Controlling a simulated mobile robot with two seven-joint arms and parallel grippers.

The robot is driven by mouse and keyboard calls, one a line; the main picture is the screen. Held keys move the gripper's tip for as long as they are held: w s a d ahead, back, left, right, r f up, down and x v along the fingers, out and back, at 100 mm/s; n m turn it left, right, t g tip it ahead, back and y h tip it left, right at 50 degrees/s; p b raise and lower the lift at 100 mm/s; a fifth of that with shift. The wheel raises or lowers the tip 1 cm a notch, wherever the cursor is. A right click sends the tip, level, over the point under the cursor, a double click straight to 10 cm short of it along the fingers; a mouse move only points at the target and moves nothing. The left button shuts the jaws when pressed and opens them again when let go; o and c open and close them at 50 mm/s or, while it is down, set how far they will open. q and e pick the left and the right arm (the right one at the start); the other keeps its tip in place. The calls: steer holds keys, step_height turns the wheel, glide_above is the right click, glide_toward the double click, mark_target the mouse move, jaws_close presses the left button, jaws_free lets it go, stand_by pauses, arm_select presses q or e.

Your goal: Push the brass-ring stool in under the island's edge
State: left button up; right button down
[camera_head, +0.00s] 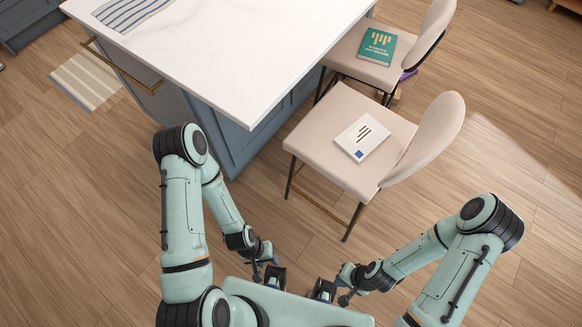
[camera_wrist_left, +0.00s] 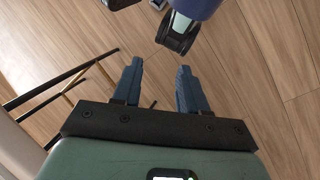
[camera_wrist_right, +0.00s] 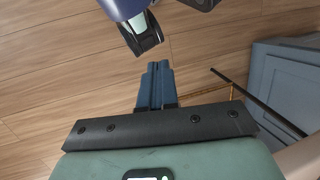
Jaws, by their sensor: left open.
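The near stool (camera_head: 335,130) has a cream seat, a rounded back, dark legs and a brass foot bar (camera_head: 318,206). It stands beside the island (camera_head: 200,60), its seat outside the white top's edge. The bar also shows in the left wrist view (camera_wrist_left: 75,84), and a dark leg shows in the right wrist view (camera_wrist_right: 262,104). My left gripper (camera_head: 267,274) is open and empty, below the stool in the head view. Its spread fingers (camera_wrist_left: 157,85) show in the left wrist view. My right gripper (camera_head: 333,293) is shut with nothing between its fingers (camera_wrist_right: 156,85).
A white book (camera_head: 362,138) lies on the near seat. A second cream stool (camera_head: 345,58), with a green book (camera_head: 378,45) on its seat, stands behind; its footrest is mostly hidden. Something purple (camera_head: 408,74) is by it. Wooden floor right of the stools is clear.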

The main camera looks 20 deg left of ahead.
arm_select(q)
steer(key=shift+w+a, duration=0.1)
steer(key=shift+w, duration=0.2)
arm_select(e)
steer(key=shift+w+a, duration=0.1)
arm_select(q)
steer(key=shift+o, duration=0.3)
steer(key=shift+s, duration=0.1)
